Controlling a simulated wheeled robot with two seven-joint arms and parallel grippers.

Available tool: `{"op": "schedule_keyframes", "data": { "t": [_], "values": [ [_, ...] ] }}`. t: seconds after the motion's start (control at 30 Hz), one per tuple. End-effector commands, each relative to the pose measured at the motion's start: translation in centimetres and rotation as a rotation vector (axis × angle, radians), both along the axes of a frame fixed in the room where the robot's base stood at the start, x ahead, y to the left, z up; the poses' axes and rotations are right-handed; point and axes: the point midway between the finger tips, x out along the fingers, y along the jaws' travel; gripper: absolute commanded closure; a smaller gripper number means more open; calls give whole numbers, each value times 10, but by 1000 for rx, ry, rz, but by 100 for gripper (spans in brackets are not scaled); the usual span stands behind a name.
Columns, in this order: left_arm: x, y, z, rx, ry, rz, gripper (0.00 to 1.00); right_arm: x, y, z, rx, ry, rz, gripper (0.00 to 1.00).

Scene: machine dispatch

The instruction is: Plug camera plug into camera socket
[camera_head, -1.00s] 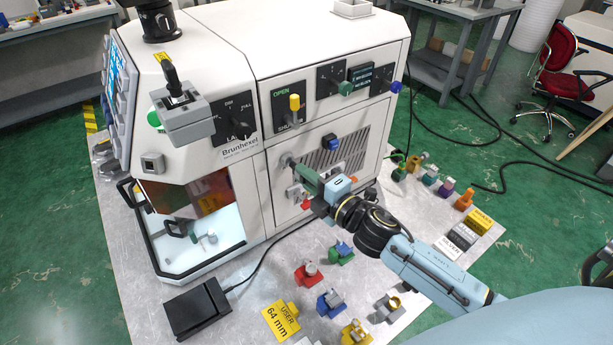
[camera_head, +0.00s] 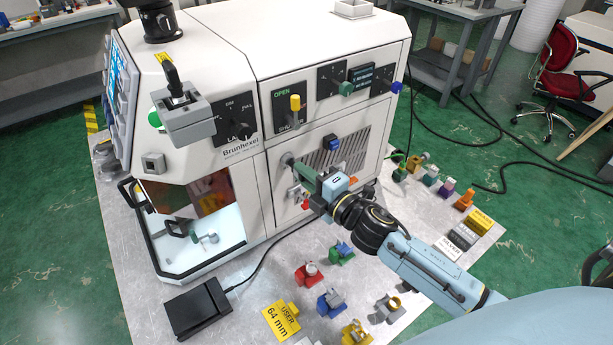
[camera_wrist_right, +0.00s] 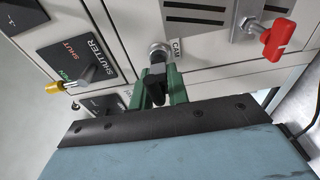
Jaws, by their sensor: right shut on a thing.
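The camera socket (camera_wrist_right: 160,51) is a round silver fitting beside a CAM label on the machine's pale panel. It shows small in the head view (camera_head: 287,159). My right gripper (camera_wrist_right: 158,88) has green fingers shut on the black camera plug (camera_wrist_right: 154,80). The plug's front end lines up with the socket and looks close to or touching it; I cannot tell whether it is inside. In the head view my right gripper (camera_head: 300,169) reaches the panel from the lower right, and its fingers hide the plug. My left gripper is not in view.
A red handle (camera_wrist_right: 278,38) sits right of the socket in the wrist view. The yellow-tipped shutter lever (camera_wrist_right: 56,87) is to its left. A blue switch (camera_head: 331,142) and vent slots are close by on the panel. Several coloured fixtures (camera_head: 307,273) stand on the metal table below.

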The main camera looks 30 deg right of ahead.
Motion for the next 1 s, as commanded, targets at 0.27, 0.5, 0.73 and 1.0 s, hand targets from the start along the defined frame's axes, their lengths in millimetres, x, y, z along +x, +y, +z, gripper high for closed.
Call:
{"op": "schedule_keyframes", "data": {
  "t": [0.27, 0.5, 0.73, 1.0],
  "values": [
    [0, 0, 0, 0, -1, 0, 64, 6, 1, 0, 1, 0, 0, 100],
    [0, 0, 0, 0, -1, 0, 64, 11, 2, 0, 1, 0, 0, 100],
    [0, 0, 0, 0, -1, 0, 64, 14, 3, 0, 1, 0, 1, 100],
    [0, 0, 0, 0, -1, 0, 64, 14, 2, 0, 0, -1, 0, 58]
  ]
}}
